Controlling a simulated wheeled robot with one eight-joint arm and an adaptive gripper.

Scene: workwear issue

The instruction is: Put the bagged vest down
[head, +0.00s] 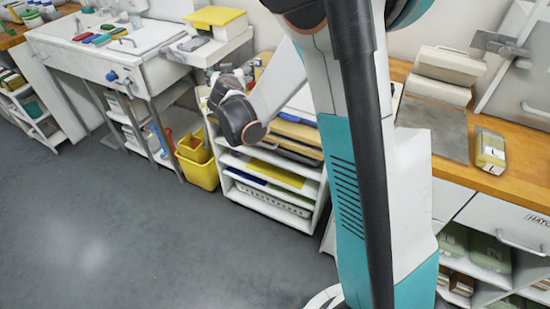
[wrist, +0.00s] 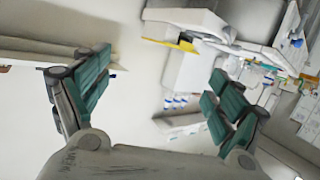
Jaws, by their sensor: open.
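A clear-wrapped yellow packet with white labels marked L (head: 490,152), which looks like the bagged vest, lies on the wooden counter (head: 516,188) at the right of the head view. It is apart from my gripper and not recognisable in the wrist view. My gripper (wrist: 160,85) is open, with its green-padded fingers wide apart and nothing between them. In the head view my wrist is over the white shelf unit, left of my arm, and the fingers are hard to make out there.
A grey mat (head: 432,130) and stacked pale boxes (head: 443,75) are on the counter beside the packet. The white shelf unit (head: 270,205) holds trays. Yellow bins (head: 197,165) stand left of it. A white sink bench (head: 110,50) is further left. The grey floor (head: 120,240) is clear.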

